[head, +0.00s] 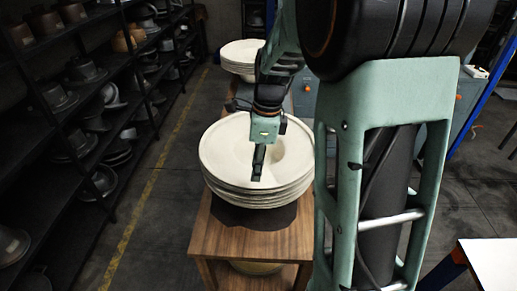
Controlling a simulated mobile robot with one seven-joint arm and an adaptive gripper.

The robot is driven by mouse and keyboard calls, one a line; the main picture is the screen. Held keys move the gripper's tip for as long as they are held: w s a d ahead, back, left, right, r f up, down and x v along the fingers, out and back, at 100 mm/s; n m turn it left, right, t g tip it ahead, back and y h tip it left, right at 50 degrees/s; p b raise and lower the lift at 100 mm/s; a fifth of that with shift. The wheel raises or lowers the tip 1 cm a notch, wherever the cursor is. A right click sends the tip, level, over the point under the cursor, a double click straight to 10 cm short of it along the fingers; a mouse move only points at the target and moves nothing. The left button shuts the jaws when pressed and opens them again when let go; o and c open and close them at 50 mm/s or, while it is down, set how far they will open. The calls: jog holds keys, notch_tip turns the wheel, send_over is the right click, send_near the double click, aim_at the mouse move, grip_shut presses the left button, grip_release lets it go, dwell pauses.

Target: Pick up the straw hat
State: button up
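A stack of cream, wide-brimmed straw hats (222,155) lies on a wooden table (230,238). The top hat's brim faces up, with a round shape at its middle partly hidden by my gripper and arm. My gripper (258,170) points down in front of the top hat, near its middle. Its fingers look like one narrow dark shape from this side, so their opening and any contact with the hat cannot be told. The right edge of the stack is close to or behind my arm.
Another stack of pale hats (240,52) stands farther back. A yellowish rounded thing (258,267) sits under the tabletop. Dark shelves (75,130) with hats and metal forms line the left. A white-topped table (492,262) is at lower right. The floor with a yellow line (150,185) is clear.

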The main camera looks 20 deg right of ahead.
aim_at(256, 187)
jog(key=shift+s+a+f+p, duration=0.1)
jog(key=shift+f+p, duration=0.05)
jog(key=shift+f, duration=1.35)
jog(key=shift+s+a+f+p, duration=0.1)
jog(key=shift+f+p, duration=0.05)
jog(key=shift+f, duration=1.35)
grip_shut()
